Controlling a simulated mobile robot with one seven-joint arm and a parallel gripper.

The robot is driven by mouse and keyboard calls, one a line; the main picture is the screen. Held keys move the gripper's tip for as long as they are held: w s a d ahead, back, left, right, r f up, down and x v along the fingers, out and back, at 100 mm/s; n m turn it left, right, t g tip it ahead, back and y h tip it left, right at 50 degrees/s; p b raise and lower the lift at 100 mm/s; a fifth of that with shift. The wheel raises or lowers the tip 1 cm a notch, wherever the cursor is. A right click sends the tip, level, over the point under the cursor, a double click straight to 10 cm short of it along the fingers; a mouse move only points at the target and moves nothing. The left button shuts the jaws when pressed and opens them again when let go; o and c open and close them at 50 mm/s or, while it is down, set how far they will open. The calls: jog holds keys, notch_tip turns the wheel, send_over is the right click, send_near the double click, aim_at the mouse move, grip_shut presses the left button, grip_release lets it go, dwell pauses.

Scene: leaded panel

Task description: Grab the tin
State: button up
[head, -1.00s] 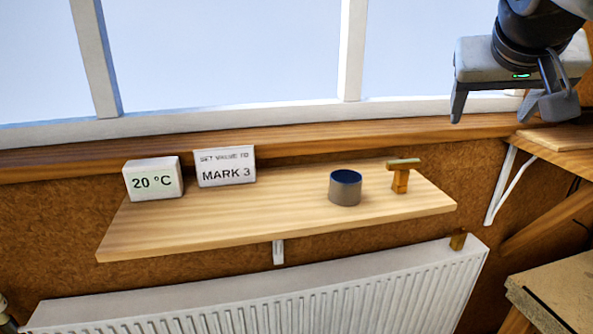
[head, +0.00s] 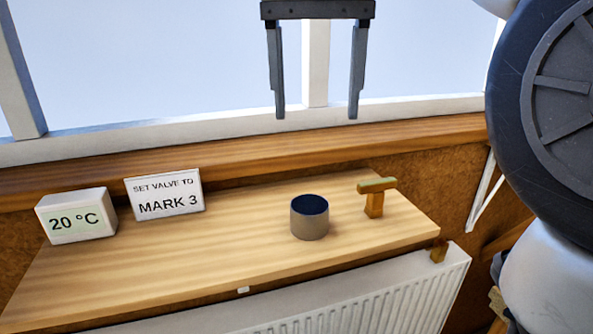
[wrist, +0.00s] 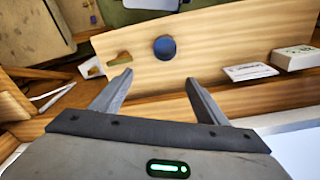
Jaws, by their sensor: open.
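The tin (head: 309,218) is a short grey cylinder with a dark blue top, upright on the wooden shelf (head: 180,268). In the wrist view the tin (wrist: 164,48) shows as a blue disc beyond and between my fingertips. My gripper (head: 315,112) is open and empty, in front of the window and above the tin in the head view, with its fingers pointing down. In the wrist view my gripper's two fingers (wrist: 158,80) are spread apart, and neither touches the tin.
A T-shaped wooden piece with a greenish top (head: 375,197) stands right of the tin. A "20 °C" block (head: 76,215) and a "SET VALVE TO MARK 3" card (head: 165,195) stand left. A white radiator (head: 400,293) is below; the window is behind.

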jog(key=g+b, duration=0.1)
jog(key=b, duration=0.3)
send_near(310, 205)
jog(key=shift+n, duration=0.3)
jog(key=s+f, duration=0.2)
jog(key=s, duration=0.1)
jog(key=shift+s+a+f, duration=0.1)
jog(key=shift+a+f, duration=0.1)
jog(key=shift+a, duration=0.05)
jog(key=shift+w+d+f+b, duration=0.15)
jog(key=shift+f+b, duration=0.2)
jog(key=shift+f, duration=1.05)
jog(key=shift+w+d+f+b, duration=0.1)
jog(key=shift+f+b, duration=0.2)
jog(key=shift+f, duration=1.15)
jog(key=c, duration=1.2)
